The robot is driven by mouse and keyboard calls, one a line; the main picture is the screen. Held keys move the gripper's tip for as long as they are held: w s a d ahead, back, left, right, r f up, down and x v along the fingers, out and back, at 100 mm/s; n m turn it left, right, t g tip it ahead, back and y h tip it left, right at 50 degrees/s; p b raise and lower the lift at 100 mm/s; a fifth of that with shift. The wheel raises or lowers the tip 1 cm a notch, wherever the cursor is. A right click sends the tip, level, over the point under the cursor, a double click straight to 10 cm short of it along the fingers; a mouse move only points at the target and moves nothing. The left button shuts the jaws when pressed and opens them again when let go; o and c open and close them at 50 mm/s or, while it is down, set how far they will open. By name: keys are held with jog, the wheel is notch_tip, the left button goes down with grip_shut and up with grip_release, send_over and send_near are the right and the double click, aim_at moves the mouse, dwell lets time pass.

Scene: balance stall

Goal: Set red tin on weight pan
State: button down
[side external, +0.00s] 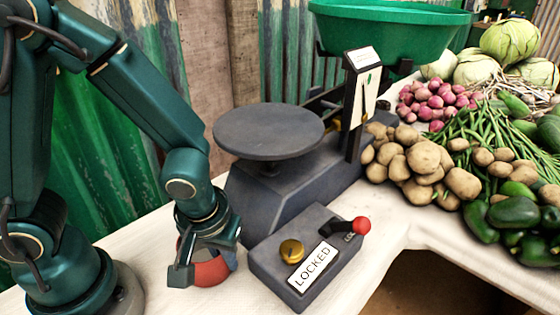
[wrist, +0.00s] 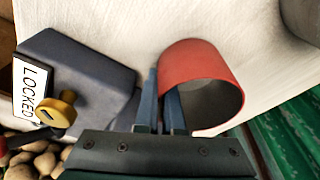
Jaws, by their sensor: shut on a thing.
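The red tin (side external: 212,272) is at the front of the white-covered table, partly hidden by my gripper in the side view. Whether the tin touches the table is unclear. The scale's flat round dark pan (side external: 268,128) is empty, behind and above my gripper.
A dark box (side external: 275,270) with a LOCKED label (side external: 312,267), brass knob (side external: 291,251) and red-tipped lever (side external: 361,225) stands right of the tin. A green basin (side external: 390,32) sits on the scale's far side. Potatoes (side external: 423,158) and other vegetables fill the right.

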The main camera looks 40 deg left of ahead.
jog(key=shift+f, duration=0.1)
jog(key=c, duration=1)
grip_release()
jog(key=v, duration=1.2)
jog(key=shift+a+r, duration=0.3)
jog(key=shift+r, duration=0.05)
jog(key=a+m, duration=0.1)
jog(key=s+a+r+m+t, duration=0.1)
jog(key=a+r+m+t+h, duration=0.1)
jog(key=m, duration=0.1)
jog(key=shift+s+a, duration=0.15)
jog(key=shift+a, duration=0.25)
jog(key=shift+o, duration=0.3)
jog(key=shift+s+a+r+m+t, duration=0.2)
jog(key=shift+a+m+t, duration=0.3)
jog(key=shift+m+t, duration=0.3)
